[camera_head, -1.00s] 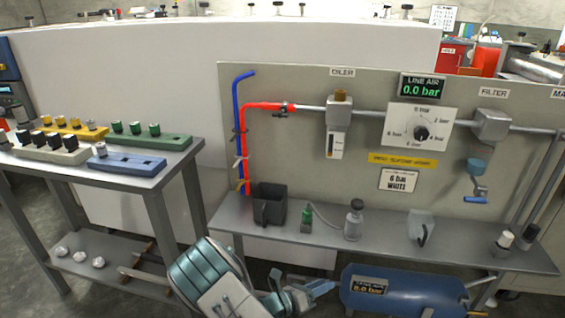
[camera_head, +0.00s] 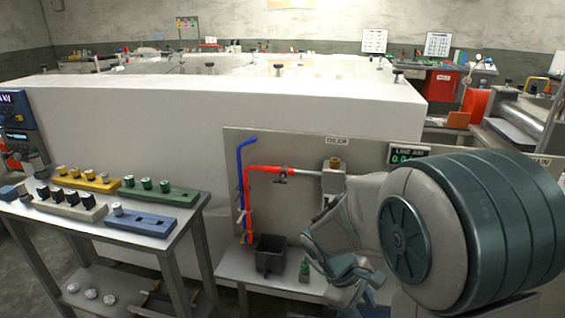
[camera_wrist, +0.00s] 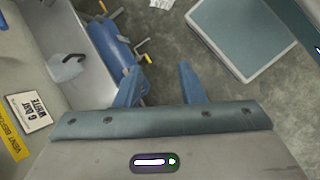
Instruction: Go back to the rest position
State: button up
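My arm is raised in front of the air panel (camera_head: 290,150) and hides its right part in the head view. The wrist view shows my gripper (camera_wrist: 158,85) with its two blue fingers apart and nothing between them. Below the fingers is bare floor. The blue air tank (camera_wrist: 110,40) and the grey bench shelf (camera_wrist: 95,75) lie left of the fingers in the wrist view. In the head view the fingertips are hard to make out behind my arm.
A table (camera_head: 185,228) at the left carries yellow, green, white and blue blocks with knobs. A black bin (camera_head: 270,252) and a small green bottle (camera_head: 304,270) stand on the panel's shelf. A grey-blue plate (camera_wrist: 240,35) lies on the floor.

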jog(key=s+a+r+m+t+y+p, duration=0.1)
jog(key=s+r+m+p, duration=0.3)
jog(key=r, duration=0.6)
jog(key=s+a+r+m+t+y+p, duration=0.1)
jog(key=s+r+m+t+y+p, duration=0.2)
jog(key=r, duration=0.7)
jog(key=s+m+y+p, duration=0.1)
jog(key=m+p, duration=0.1)
jog(key=shift+s+a+m+y, duration=0.15)
jog(key=shift+m+y, duration=0.15)
jog(key=shift+m, duration=0.1)
